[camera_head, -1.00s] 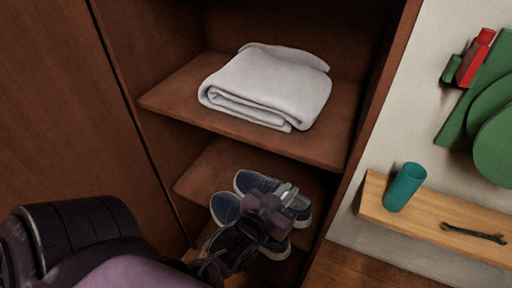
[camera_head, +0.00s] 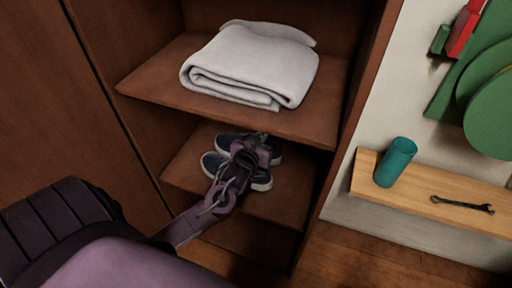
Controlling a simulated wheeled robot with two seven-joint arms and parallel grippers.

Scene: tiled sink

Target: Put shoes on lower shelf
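A pair of dark blue shoes with white soles lies on the lower shelf (camera_head: 285,203) of the brown cabinet. My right gripper is not in view.
A folded white towel (camera_head: 252,65) lies on the upper shelf (camera_head: 150,82), just above the shoes. The cabinet's right side wall is close to the shoes. A wooden wall ledge (camera_head: 440,190) holds a teal cup (camera_head: 395,162) and a wrench (camera_head: 462,204).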

